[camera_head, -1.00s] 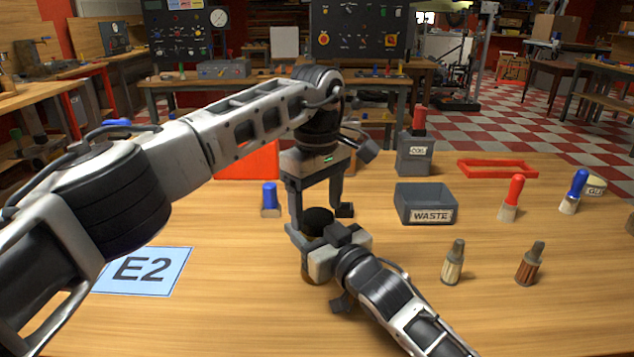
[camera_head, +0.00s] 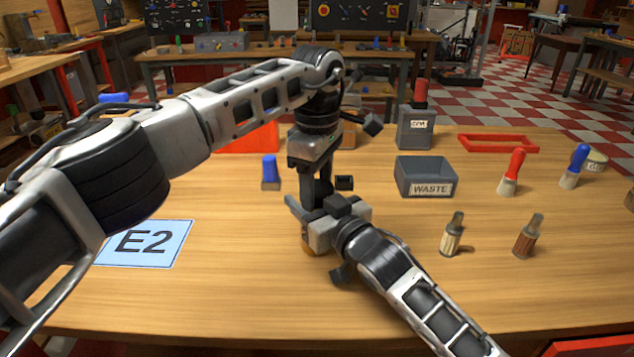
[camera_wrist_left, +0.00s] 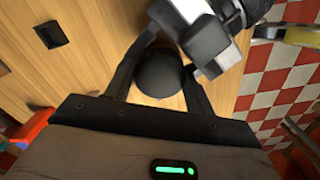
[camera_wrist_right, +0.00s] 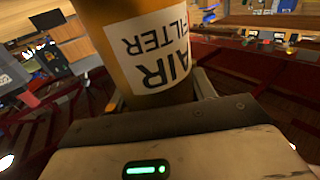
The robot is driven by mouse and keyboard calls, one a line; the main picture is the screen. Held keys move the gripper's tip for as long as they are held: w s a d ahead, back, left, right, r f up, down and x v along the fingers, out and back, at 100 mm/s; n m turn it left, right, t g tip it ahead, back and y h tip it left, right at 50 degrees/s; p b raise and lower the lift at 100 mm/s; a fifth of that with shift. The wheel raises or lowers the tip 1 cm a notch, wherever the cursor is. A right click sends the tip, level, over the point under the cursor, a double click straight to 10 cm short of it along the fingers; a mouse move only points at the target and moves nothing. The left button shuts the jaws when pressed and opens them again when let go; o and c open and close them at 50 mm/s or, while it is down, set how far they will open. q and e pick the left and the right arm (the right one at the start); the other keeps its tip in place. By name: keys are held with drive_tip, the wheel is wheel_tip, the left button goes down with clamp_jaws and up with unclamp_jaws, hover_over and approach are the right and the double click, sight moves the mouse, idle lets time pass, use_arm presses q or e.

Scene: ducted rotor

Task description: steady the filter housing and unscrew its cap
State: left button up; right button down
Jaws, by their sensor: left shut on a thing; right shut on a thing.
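The filter housing is an amber cylinder with a white "AIR FILTER" label (camera_wrist_right: 155,48), filling the top of the right wrist view. In the head view only a bit of its amber lower side (camera_head: 308,248) shows below my right gripper (camera_head: 318,226). That gripper is shut on the housing from the front right. The black round cap (camera_wrist_left: 158,73) shows in the left wrist view between the fingers of my left gripper (camera_wrist_left: 160,62), which is shut on it from above. In the head view my left gripper (camera_head: 317,197) hides the cap.
A small dark tray (camera_head: 344,183) lies just behind the grippers. A grey WASTE bin (camera_head: 425,177), a grey box (camera_head: 415,132) and a red tray (camera_head: 497,143) stand back right. The front table is clear.

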use_arm(q)
drive_tip(key=n, duration=0.2)
drive_tip(key=shift+n, duration=0.4)
use_arm(e)
drive_tip(key=shift+f, duration=0.1)
use_arm(q)
drive_tip(key=o, duration=1.1)
drive_tip(key=shift+s, duration=0.1)
use_arm(e)
drive_tip(key=shift+d, duration=0.1)
use_arm(q)
wheel_tip(320, 180, up, 4)
drive_tip(key=shift+d+r, duration=0.1)
drive_tip(key=shift+r, duration=0.1)
drive_tip(key=shift+c, duration=0.5)
wheel_tip(320, 180, up, 3)
drive_tip(key=shift+r+m, duration=0.2)
drive_tip(key=shift+m, duration=0.9)
drive_tip(key=shift+f, duration=3.9)
